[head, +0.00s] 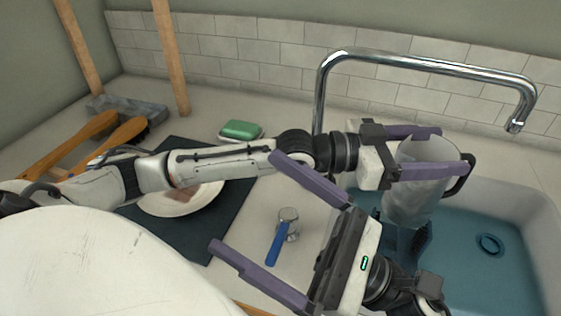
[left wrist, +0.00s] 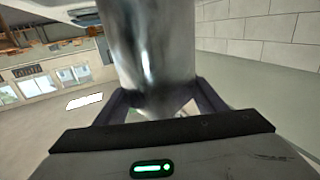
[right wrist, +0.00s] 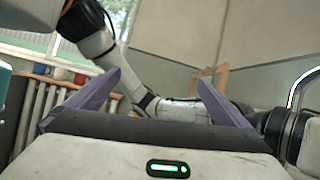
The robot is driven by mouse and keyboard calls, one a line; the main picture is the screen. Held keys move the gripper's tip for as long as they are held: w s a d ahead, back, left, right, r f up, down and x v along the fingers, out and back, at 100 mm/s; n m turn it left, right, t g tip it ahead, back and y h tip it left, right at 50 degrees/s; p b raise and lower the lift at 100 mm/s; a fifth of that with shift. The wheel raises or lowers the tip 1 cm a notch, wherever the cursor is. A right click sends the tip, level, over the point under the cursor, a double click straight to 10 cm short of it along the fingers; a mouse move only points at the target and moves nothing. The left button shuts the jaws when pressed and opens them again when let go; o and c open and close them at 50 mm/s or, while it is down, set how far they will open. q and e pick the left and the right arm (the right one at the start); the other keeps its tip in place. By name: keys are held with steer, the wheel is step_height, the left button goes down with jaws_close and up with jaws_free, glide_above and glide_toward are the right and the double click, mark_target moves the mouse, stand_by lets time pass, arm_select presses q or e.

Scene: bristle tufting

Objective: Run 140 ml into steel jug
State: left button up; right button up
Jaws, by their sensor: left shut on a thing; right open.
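The steel jug (head: 411,196) is a grey metal cylinder with a dark handle at its right. My left gripper (head: 452,152) is shut on the jug, one purple finger on each side, and holds it over the sink. The jug also fills the middle of the left wrist view (left wrist: 152,50). The chrome tap (head: 420,66) arches above, its spout end to the right of the jug and higher. A tap lever with a blue handle (head: 277,243) stands on the counter. My right gripper (head: 278,222) is open and empty around the space above the lever. The jug's inside is hidden.
The blue-bottomed sink (head: 470,270) lies at the right, with a round drain. A plate (head: 170,205) on a dark mat (head: 205,240), a green sponge (head: 240,130) and wooden-handled brushes (head: 85,140) occupy the counter at the left. My left arm crosses above them.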

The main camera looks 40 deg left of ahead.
mark_target(285, 237)
steer(key=s+d+f+g+h, duration=0.2)
steer(key=s+g+h, duration=0.15)
steer(key=g, duration=0.25)
steer(key=w+d+f+t, duration=0.1)
steer(key=w+f, duration=0.1)
steer(key=f, duration=0.1)
steer(key=w+d+f+t, duration=0.1)
steer(key=w+f+t, duration=0.1)
steer(key=w+f, duration=0.1)
steer(key=w+f+t+h, duration=0.1)
steer(key=w+f, duration=0.2)
steer(key=shift+d+f+m+t, duration=0.2)
steer(key=shift+d+m+t, duration=0.1)
steer(key=shift+d+m, duration=0.1)
steer(key=w+d+f+t+h, duration=0.1)
steer(key=w+d+f+t, duration=0.15)
steer(key=w+f, duration=0.3)
steer(key=x, duration=0.7)
steer(key=r+x, duration=0.1)
steer(key=x, duration=0.3)
steer(key=shift+w+a, duration=0.15)
steer(key=shift+a, duration=0.05)
steer(key=shift+c, duration=0.4)
steer(key=c, duration=1.2)
steer(key=shift+f, duration=0.1)
